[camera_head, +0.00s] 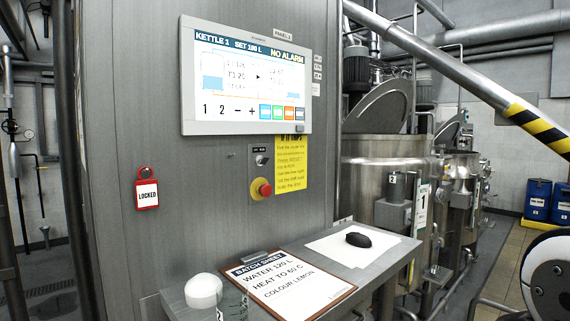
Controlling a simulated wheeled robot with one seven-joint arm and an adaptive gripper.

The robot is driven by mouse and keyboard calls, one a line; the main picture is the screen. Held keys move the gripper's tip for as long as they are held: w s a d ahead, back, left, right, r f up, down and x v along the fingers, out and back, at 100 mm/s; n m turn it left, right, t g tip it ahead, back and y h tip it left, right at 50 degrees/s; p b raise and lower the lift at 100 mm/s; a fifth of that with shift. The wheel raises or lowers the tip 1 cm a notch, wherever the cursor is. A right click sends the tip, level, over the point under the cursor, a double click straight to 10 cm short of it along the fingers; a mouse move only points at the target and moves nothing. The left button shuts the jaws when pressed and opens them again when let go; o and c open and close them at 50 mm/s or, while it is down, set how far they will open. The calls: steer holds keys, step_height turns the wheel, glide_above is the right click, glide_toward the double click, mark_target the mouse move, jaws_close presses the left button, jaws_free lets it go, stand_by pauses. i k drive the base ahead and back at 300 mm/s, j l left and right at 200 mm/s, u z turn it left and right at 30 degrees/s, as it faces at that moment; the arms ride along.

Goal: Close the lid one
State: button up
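The cabinet hides the left part of the kettle. My gripper is not in view. A white and black rounded part of my arm shows at the lower right edge, apart from the kettle.
A control panel (245,80) reads KETTLE 1, NO ALARM. Below it are a red stop button (262,188) and a shelf with a batch sheet (288,283) and dark object (371,240). A striped diagonal pipe (450,68) crosses upper right. Blue drums (538,200) stand behind open floor.

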mark_target(386, 109)
steer(key=i+l+z, duration=1.05)
steer(key=i, duration=0.35)
steer(key=i+l+z, duration=0.25)
steer(key=i, duration=0.3)
steer(key=i+z, duration=0.25)
steer(key=i, duration=0.35)
steer(key=i+l+u, duration=0.1)
steer(key=i+u, duration=0.4)
steer(key=i+l+u, duration=0.95)
steer(key=j, duration=0.1)
